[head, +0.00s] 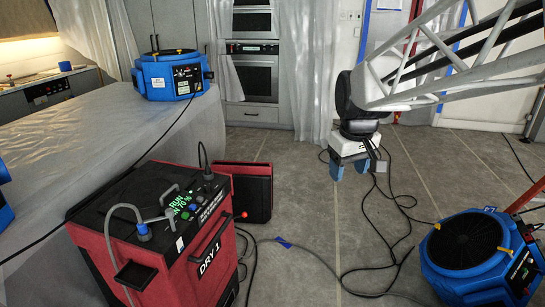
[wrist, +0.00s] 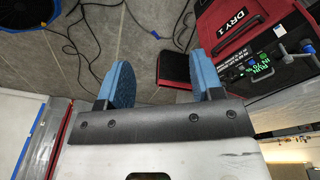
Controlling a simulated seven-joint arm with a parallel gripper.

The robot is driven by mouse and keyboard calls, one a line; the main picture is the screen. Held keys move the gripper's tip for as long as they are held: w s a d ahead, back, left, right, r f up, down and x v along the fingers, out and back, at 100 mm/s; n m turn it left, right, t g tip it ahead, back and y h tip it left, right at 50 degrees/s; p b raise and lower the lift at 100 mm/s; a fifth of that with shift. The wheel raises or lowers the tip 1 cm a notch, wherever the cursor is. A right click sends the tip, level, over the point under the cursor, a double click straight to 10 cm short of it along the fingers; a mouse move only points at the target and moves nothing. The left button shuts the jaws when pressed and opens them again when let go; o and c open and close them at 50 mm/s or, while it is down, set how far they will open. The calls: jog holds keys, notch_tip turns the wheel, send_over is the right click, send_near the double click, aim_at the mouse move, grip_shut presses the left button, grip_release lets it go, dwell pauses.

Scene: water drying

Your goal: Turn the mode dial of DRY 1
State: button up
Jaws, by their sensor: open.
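DRY 1 (head: 205,262) is a red and black machine at the lower left of the head view; it also shows at the top right of the wrist view (wrist: 232,52). Its black top panel carries a green lit display (head: 180,202), with small knobs and buttons beside it. I cannot tell which of these is the mode dial. My gripper (head: 350,168) has blue fingers, spread open and empty. It hangs over the floor, well to the right of DRY 1 and apart from it. The fingers also show in the wrist view (wrist: 163,82).
A red case (head: 254,190) stands behind DRY 1. A grey hose (head: 122,235) and a black cable rise at its panel. Blue fans sit on the covered counter (head: 170,78) and the right floor (head: 470,255). Cables (head: 385,240) cross the otherwise open floor.

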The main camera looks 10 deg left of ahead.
jog(key=w+a+f+n, duration=0.1)
jog(key=w+a+n, duration=0.2)
jog(key=w+a, duration=0.7)
jog(key=n+g, duration=0.2)
jog(key=n, duration=0.7)
send_over(207, 186)
jog(key=f, duration=2.1)
jog(key=shift+w+d, duration=0.15)
jog(key=shift+d, duration=0.25)
jog(key=shift+a+f, duration=0.35)
jog(key=shift+a, duration=0.15)
jog(key=shift+f, duration=3.9)
